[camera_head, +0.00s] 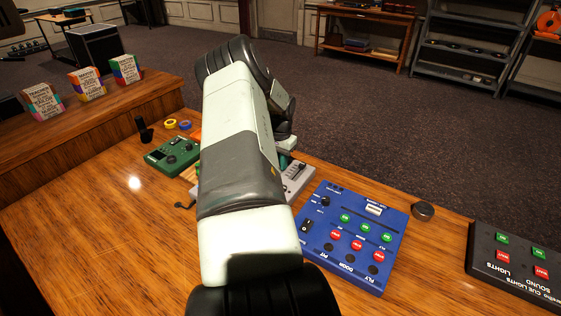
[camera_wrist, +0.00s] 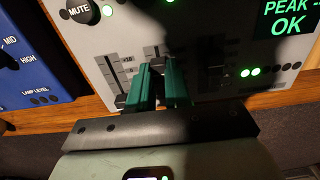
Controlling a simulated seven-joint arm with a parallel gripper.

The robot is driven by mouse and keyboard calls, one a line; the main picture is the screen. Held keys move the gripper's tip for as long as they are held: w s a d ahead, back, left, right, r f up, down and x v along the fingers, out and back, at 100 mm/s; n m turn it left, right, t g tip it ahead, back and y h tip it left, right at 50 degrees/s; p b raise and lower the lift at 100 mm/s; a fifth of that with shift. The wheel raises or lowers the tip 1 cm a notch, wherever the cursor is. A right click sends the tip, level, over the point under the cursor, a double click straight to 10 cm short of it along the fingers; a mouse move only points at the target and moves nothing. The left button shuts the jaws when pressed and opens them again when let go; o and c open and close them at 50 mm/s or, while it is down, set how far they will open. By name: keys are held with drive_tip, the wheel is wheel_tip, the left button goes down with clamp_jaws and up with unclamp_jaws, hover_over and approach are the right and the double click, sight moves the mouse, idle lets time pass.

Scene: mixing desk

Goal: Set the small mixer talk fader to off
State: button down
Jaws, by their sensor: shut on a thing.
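The small grey mixer (camera_head: 298,182) is mostly hidden behind my arm in the head view. In the wrist view its grey panel (camera_wrist: 135,20) shows slider faders, a black MUTE knob and a green "PEAK OK" display. My gripper (camera_wrist: 158,78) has two green fingers down at the panel, one on each side of a fader slot. Another fader (camera_wrist: 121,100) with a dark cap lies just left of the fingers. I cannot read which fader is labelled talk.
A blue panel (camera_head: 350,235) with red and green buttons stands right of the mixer. A green box (camera_head: 172,155) is to its left, and a black cue-light box (camera_head: 515,265) is far right. A small dark round object (camera_head: 423,211) lies beside the blue panel. The desk's front left is clear.

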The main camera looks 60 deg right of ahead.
drive_tip(key=shift+d+r, duration=0.1)
drive_tip(key=shift+d, duration=2.4)
drive_tip(key=c, duration=1)
unclamp_jaws()
drive_tip(key=shift+c, duration=0.2)
wheel_tip(320, 180, up, 11)
